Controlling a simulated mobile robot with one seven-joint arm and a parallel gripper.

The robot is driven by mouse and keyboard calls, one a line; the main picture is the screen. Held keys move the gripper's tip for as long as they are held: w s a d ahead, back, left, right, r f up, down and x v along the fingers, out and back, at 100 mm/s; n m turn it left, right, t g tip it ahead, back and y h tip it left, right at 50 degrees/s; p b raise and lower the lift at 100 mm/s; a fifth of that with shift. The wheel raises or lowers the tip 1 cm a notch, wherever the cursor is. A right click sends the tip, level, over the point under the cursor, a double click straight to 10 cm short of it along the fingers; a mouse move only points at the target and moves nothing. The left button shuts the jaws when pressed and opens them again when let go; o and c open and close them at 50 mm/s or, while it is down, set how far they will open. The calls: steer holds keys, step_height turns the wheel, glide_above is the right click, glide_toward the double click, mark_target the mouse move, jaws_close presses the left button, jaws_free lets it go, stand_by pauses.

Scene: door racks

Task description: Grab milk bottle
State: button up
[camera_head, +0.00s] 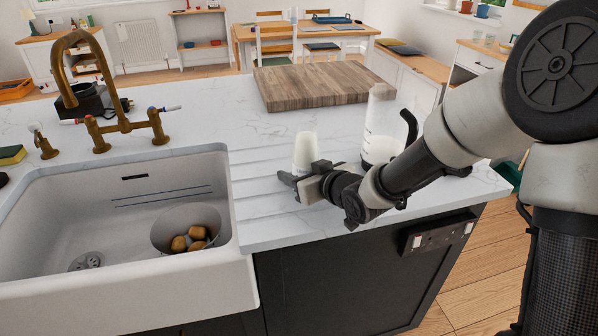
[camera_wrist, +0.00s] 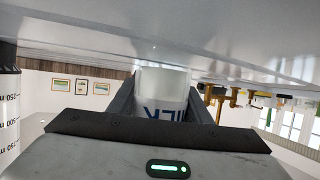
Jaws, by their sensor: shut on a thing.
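The milk bottle (camera_head: 305,148) is a small whitish bottle on the white marble counter, right of the sink. In the wrist view the bottle (camera_wrist: 163,85) shows part of a blue label, with the letters "ILK" readable. My gripper (camera_head: 300,180) reaches in low over the counter from the right. Its two fingers stand on either side of the bottle and are shut on it. The bottle's lower part is hidden behind the gripper in the head view. I cannot tell whether its base touches the counter.
A clear jug (camera_head: 383,125) with a black handle stands close to the right of the bottle, behind my arm. A wooden board (camera_head: 325,85) lies at the back. The sink (camera_head: 120,220) at left holds a bowl (camera_head: 165,232) with brown round items. A brass tap (camera_head: 122,122) rises behind the sink.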

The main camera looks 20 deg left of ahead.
mark_target(297, 137)
steer(key=shift+r+p, duration=1.65)
steer(key=shift+r, duration=3.3)
